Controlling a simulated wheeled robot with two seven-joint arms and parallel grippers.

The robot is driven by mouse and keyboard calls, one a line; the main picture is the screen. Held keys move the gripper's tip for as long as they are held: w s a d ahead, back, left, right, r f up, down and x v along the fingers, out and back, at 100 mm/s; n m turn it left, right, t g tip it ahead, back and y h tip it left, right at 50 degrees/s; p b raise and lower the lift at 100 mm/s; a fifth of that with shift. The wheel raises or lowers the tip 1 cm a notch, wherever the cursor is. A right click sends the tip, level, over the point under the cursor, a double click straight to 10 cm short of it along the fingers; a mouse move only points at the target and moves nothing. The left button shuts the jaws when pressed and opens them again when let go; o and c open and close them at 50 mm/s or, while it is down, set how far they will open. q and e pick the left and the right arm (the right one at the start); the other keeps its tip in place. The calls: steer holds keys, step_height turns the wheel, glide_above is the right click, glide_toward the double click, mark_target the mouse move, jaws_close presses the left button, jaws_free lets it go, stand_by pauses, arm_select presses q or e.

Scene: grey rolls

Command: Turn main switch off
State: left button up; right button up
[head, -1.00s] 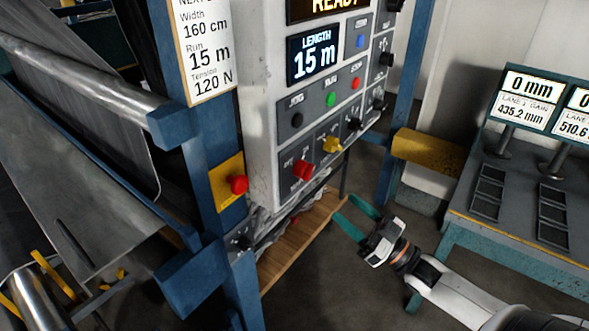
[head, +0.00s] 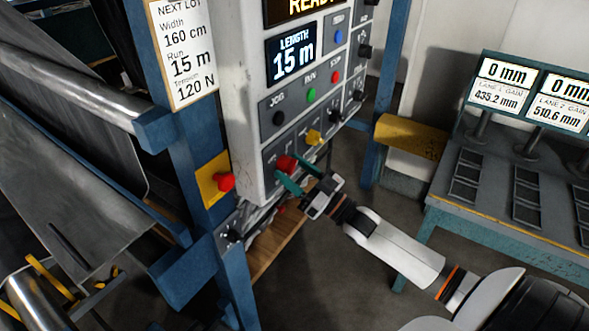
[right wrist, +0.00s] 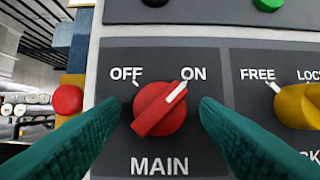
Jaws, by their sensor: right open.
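The red main switch (right wrist: 160,108) is a rotary knob on a dark plate marked OFF, ON and MAIN. Its white pointer line points up and right, to ON. It also shows in the head view (head: 286,163) at the bottom of the control panel. My right gripper (head: 298,174) is open in front of the knob. In the right wrist view its teal fingers (right wrist: 160,125) stand on either side of the knob, with a gap visible on each side. I cannot tell how deep they reach around it. My left gripper is not in view.
A yellow knob (right wrist: 298,105) marked FREE and LOCK sits to the right of the main switch. A red mushroom button (head: 225,182) on a yellow plate is to the left. Green (head: 311,95) and other buttons are above. A grey desk (head: 500,185) with displays stands at right.

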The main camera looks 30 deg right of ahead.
steer(key=shift+c, duration=0.5)
steer(key=c, duration=0.9)
